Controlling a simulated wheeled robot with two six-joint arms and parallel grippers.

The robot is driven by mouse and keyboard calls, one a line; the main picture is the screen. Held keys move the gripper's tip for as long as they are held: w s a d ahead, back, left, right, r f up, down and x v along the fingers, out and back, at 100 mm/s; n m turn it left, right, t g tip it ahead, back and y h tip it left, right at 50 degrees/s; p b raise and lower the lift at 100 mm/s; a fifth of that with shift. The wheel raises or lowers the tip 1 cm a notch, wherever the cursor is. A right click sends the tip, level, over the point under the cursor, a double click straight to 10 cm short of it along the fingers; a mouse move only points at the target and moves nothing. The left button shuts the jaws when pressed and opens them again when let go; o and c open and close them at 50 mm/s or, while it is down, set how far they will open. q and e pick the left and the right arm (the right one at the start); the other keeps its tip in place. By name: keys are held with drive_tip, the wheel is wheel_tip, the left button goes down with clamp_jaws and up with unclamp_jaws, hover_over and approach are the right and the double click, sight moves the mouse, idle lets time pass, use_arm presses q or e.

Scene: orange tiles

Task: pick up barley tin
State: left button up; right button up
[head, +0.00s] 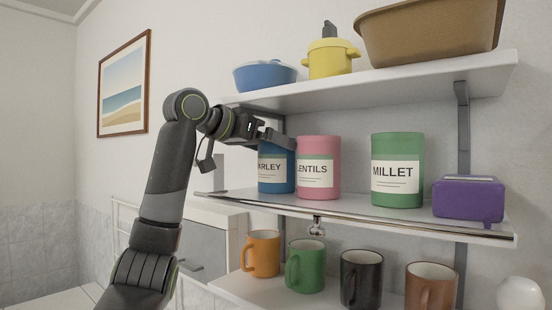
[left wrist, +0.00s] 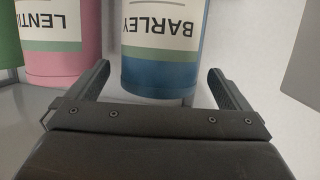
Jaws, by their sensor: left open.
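The barley tin (head: 276,182) is blue with a pale label and stands upright on the middle shelf; its top is hidden behind my gripper. In the left wrist view the barley tin (left wrist: 162,75) appears upside down, in line with the gap between my fingers. My left gripper (head: 276,137) is open at the tin's upper part, with a finger on each side of the tin in the left wrist view (left wrist: 158,72). I cannot tell whether the fingers touch it. My right gripper is not in view.
A pink lentils tin (head: 319,150) stands close to the right of the barley tin. The upper shelf (head: 400,83) hangs above, and a rail (head: 350,222) runs along the front edge. Several mugs stand below.

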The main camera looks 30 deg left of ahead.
use_arm(q)
drive_tip(key=shift+w+d+r+p, duration=0.1)
drive_tip(key=shift+w+d+p, duration=0.1)
drive_tip(key=shift+w, duration=0.25)
drive_tip(key=shift+w+d+r+p, duration=0.1)
drive_tip(key=shift+w+p, duration=0.05)
drive_tip(key=shift+w, duration=0.3)
drive_tip(key=shift+w+d+f+p, duration=0.15)
drive_tip(key=shift+w+f+p, duration=0.25)
drive_tip(key=shift+w, duration=0.15)
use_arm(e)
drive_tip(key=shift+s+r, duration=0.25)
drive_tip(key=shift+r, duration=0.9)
use_arm(q)
drive_tip(key=shift+c, duration=0.4)
drive_tip(key=c, duration=1.2)
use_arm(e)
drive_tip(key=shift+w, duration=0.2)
